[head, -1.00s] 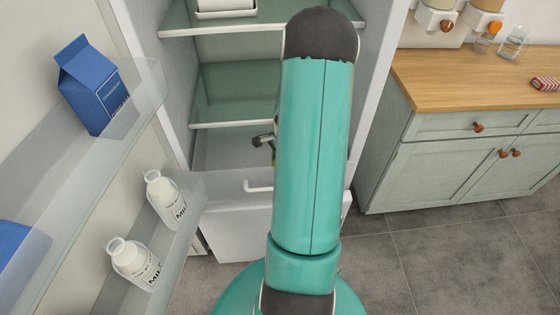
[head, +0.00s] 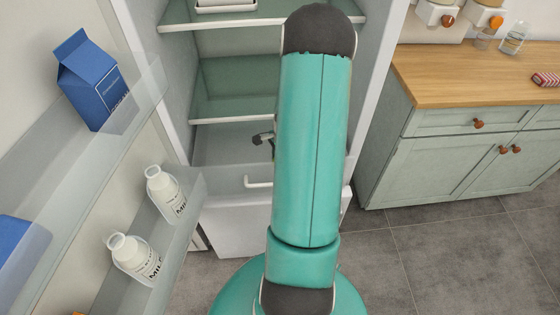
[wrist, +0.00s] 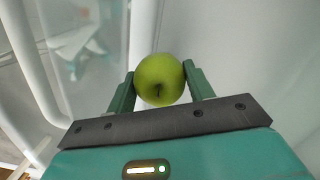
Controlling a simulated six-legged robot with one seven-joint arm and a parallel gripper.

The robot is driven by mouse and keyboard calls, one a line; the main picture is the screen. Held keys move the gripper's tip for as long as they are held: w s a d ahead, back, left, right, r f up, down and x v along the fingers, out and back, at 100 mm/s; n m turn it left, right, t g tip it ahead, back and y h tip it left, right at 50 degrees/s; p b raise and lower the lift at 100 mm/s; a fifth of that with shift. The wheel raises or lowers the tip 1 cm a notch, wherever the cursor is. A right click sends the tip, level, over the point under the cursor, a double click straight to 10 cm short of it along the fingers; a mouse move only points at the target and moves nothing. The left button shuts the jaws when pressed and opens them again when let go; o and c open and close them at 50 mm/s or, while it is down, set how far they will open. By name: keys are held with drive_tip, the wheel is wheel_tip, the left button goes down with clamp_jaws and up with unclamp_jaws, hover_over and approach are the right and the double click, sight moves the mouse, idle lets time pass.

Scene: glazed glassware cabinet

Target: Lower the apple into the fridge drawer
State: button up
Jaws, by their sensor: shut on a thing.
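In the wrist view a green apple (wrist: 160,78) sits between the two fingers of my gripper (wrist: 160,82), which is shut on it. In the head view my arm hides the apple and most of the gripper; only a small dark part of the gripper (head: 262,138) shows at the arm's left edge. The fridge drawer (head: 235,222) is at the bottom of the open fridge, with a white handle (head: 258,183) on its front. It appears pulled out, and its right part is hidden behind my arm.
Glass shelves (head: 228,121) cross the fridge above the drawer. The open door on the left carries a blue carton (head: 92,85) and milk bottles (head: 165,190) on its racks. A cabinet with a wooden counter (head: 455,80) stands at the right. Grey floor is clear before it.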

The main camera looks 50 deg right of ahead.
drive_tip(key=o, duration=1.1)
wheel_tip(320, 180, up, 14)
drive_tip(key=d, duration=0.1)
drive_tip(key=shift+s+d+f, duration=0.15)
drive_tip(key=shift+s+d, duration=0.1)
drive_tip(key=shift+s, duration=0.15)
drive_tip(key=shift+s, duration=0.1)
